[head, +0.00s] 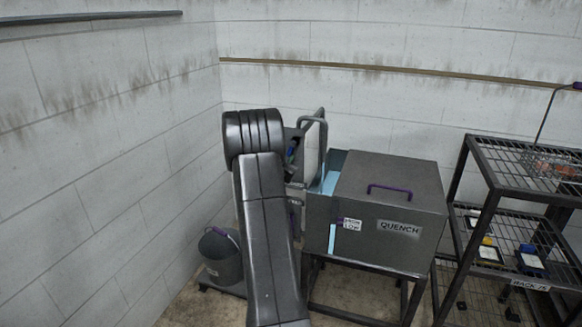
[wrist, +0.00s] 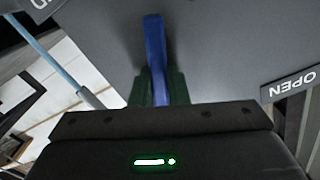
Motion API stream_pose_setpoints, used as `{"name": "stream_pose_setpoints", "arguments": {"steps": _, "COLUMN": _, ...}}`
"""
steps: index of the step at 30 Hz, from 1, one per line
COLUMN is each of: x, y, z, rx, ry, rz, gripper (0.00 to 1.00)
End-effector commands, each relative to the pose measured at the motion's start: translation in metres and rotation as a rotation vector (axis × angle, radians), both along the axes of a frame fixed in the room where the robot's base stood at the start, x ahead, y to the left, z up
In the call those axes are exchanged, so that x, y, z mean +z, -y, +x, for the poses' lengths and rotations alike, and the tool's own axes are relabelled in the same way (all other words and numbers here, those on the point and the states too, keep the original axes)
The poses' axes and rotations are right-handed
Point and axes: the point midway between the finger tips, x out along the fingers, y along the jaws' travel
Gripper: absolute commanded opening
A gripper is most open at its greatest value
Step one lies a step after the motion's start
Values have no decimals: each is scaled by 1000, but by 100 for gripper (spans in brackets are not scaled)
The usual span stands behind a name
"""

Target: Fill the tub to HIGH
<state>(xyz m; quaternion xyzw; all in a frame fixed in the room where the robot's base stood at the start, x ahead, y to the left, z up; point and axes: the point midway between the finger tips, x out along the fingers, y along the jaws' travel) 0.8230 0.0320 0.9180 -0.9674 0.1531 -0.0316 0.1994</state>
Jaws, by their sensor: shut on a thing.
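My gripper (wrist: 157,90) is shut on a blue lever (wrist: 154,50) on a grey panel. A label reading OPEN (wrist: 291,84) is to the right of the lever, and a partly cut-off label (wrist: 40,3) is at the upper left. In the head view my arm mostly hides the gripper and lever. The grey tub (head: 390,232), marked QUENCH, has light blue water (head: 329,183) showing in its open left part. A light blue gauge strip (head: 332,238) runs down its front beside a small label (head: 351,224), whose lower line seems to read LOW.
A grey bucket (head: 220,257) stands on the floor at left. A black wire rack (head: 483,205) with several small items stands at right. A thin light blue tube or stream (wrist: 68,72) is left of the lever. The left wall is close.

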Motion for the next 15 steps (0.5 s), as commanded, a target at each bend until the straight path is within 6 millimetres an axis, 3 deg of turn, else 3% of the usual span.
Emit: {"name": "stream_pose_setpoints", "arguments": {"steps": 15, "x": 16, "y": -22, "z": 7, "rx": 1, "ry": 132, "rz": 404, "gripper": 0}}
